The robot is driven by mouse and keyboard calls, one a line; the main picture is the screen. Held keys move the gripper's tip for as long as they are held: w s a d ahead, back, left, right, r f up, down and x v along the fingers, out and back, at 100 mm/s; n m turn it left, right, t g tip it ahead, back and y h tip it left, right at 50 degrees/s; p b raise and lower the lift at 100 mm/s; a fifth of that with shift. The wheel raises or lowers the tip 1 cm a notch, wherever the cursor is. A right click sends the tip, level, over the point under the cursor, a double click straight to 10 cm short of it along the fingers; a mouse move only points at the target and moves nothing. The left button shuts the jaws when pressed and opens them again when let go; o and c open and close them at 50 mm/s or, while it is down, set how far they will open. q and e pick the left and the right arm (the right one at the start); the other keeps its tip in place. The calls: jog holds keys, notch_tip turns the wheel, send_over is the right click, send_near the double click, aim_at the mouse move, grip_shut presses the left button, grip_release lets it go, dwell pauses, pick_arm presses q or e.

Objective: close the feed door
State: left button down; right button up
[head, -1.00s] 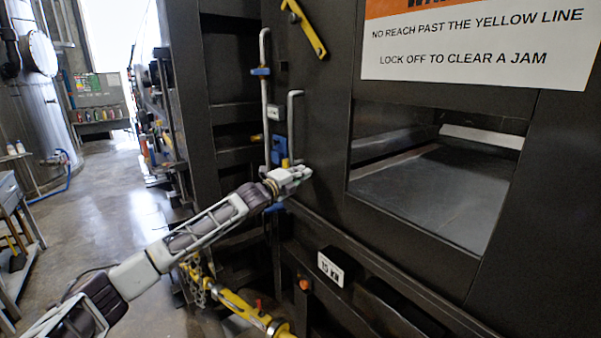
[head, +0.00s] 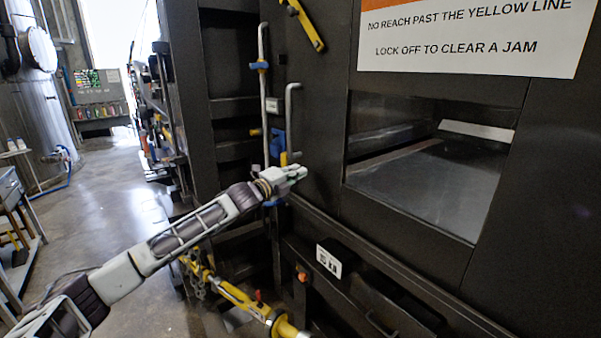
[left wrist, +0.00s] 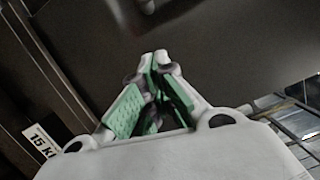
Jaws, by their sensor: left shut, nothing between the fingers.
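The feed opening (head: 430,165) is a dark rectangular hole in the front of the compactor, below a white warning sign, in the head view. It stands uncovered, and its inside floor shows. I cannot tell for sure which panel is the feed door. My left gripper (head: 301,172) is to the left of the opening, close to the dark front panel (head: 318,140); contact cannot be judged. In the left wrist view its green-padded fingers (left wrist: 160,62) meet at the tips with nothing between them, before a dark surface. My right gripper is out of view.
A grey bent bar (head: 289,115) and a taller upright pipe (head: 263,95) stand just behind my left gripper. A yellow lever (head: 303,25) is higher up. A 15 kN label (head: 328,262) and a yellow cylinder (head: 240,300) are below. Open floor (head: 95,190) lies left.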

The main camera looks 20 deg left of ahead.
pick_arm(q)
jog(key=b+v, duration=0.1)
jog(key=v, duration=0.5)
jog(key=shift+b, duration=0.4)
jog(key=shift+s, duration=0.1)
dwell(0.3)
